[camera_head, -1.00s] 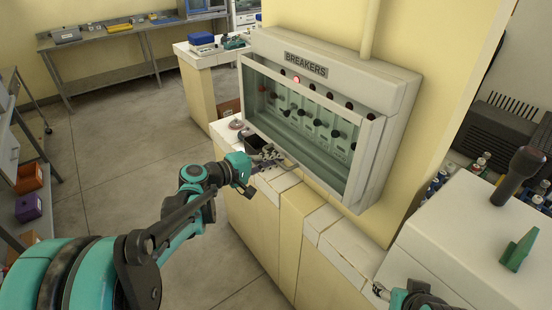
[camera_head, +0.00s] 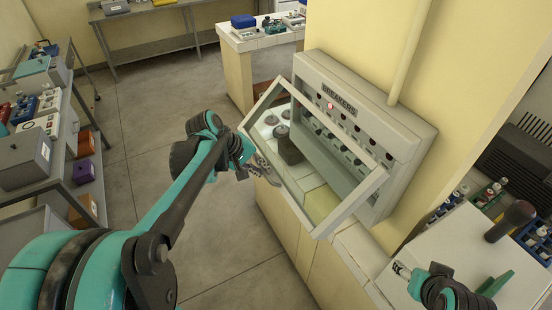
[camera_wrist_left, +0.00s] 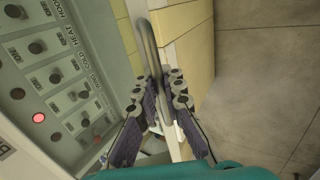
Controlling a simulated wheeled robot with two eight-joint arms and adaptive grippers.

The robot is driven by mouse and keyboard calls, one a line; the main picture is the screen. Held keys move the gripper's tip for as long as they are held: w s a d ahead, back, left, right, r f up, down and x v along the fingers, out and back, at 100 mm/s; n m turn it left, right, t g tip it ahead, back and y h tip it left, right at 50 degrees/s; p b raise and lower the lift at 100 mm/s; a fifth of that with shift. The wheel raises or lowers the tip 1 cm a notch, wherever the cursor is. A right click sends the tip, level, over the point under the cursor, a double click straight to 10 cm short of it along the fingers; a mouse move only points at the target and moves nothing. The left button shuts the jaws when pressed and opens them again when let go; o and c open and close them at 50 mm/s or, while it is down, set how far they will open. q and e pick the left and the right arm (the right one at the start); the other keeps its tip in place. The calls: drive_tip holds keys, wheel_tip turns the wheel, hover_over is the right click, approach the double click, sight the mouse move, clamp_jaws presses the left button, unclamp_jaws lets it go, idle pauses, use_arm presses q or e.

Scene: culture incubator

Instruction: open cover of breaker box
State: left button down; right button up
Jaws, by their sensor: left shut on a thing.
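The grey breaker box (camera_head: 408,128), labelled BREAKERS, hangs on the yellow wall. Its framed, see-through cover (camera_head: 352,208) is tilted outward, with its lower edge well away from the box. My left gripper (camera_head: 264,170) is at the cover's lower edge. In the left wrist view its fingers (camera_wrist_left: 167,92) are shut on the grey bar handle (camera_wrist_left: 147,45).
A white counter (camera_head: 350,245) runs below the box, with a dark container (camera_head: 287,148) on it, seen through the cover. A bench (camera_head: 470,245) with a dark-handled lever (camera_head: 512,220) is at right. A loaded shelf (camera_head: 70,185) stands at left. The floor between is clear.

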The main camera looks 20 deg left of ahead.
use_arm(q)
drive_tip(key=s+a+r+g+y+p, duration=0.1)
drive_tip(key=r+g+y+p, duration=0.1)
drive_tip(key=r+p, duration=0.3)
drive_tip(key=s+a+r+g+y+p, duration=0.1)
drive_tip(key=r+p, duration=0.4)
drive_tip(key=r, duration=0.5)
drive_tip(key=shift+s+a+r+g+y+p, duration=0.25)
drive_tip(key=shift+s+g+y+p, duration=0.2)
drive_tip(key=shift+s+g, duration=0.4)
drive_tip(key=shift+w, duration=0.15)
drive_tip(key=c, duration=1.6)
unclamp_jaws()
wheel_tip(320, 180, up, 12)
